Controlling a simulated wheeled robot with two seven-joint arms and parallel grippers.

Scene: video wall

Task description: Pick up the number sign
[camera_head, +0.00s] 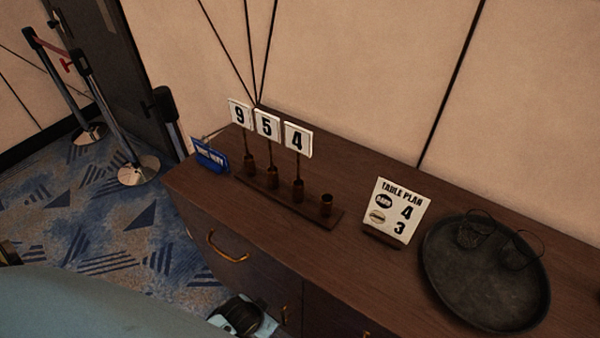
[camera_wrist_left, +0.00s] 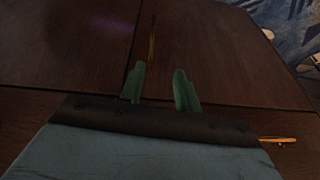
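Three white number signs on thin posts stand in a dark wooden rack (camera_head: 318,218): the 9 sign (camera_head: 239,114), the 5 sign (camera_head: 267,125) and the 4 sign (camera_head: 298,139). In the head view, a pale and black part low in front of the cabinet looks like my left wrist. My right gripper is out of view.
The signs stand on a dark wooden cabinet (camera_head: 345,254) against a beige wall. A blue sign (camera_head: 210,156) is left of the rack. A table plan card (camera_head: 399,211) showing 4 and 3 and a round dark tray (camera_head: 460,290) with wire-like items are to the right. Barrier posts (camera_head: 137,169) stand on the carpet.

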